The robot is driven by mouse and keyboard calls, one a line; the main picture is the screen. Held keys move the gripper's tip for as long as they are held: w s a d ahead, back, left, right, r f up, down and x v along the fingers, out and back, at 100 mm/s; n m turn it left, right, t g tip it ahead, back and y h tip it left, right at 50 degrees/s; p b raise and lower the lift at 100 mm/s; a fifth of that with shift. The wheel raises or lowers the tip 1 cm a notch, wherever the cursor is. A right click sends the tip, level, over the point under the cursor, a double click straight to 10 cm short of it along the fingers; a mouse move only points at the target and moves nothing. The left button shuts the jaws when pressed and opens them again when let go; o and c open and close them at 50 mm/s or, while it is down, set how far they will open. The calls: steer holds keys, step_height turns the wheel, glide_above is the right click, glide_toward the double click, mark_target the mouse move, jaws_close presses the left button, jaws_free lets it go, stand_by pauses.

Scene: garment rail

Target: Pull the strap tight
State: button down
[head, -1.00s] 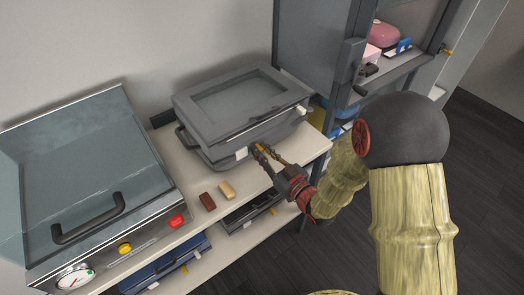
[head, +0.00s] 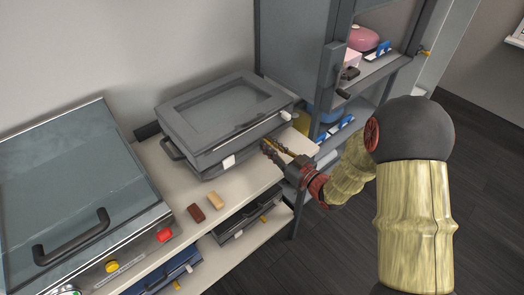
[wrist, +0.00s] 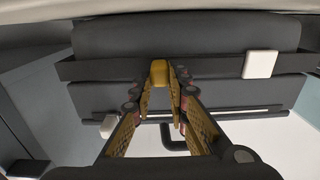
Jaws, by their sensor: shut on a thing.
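A grey case (head: 188,128) lies on the white shelf top, and its front also shows in the wrist view (wrist: 190,35). A dark strap (wrist: 215,67) runs across that front, with a white buckle-like block (wrist: 261,64) on it, also seen in the head view (head: 228,162). A yellow tab (wrist: 159,72) is on the strap, between my fingertips. My gripper (head: 267,147) is at the case's front right, shut on the yellow tab; its fingers (wrist: 160,88) hide part of it. I cannot tell how taut the strap is.
A brown block (head: 196,213) and a tan block (head: 215,200) lie on the shelf top in front of the case. A glass-lidded machine (head: 75,195) stands at left. A grey open cabinet (head: 292,45) stands at right. Dark cases lie on the lower shelf (head: 245,222).

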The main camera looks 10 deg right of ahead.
steer(key=shift+w+d, duration=0.1)
steer(key=shift+d, duration=0.05)
steer(key=c, duration=1.7)
jaws_free()
steer(key=v, duration=1.2)
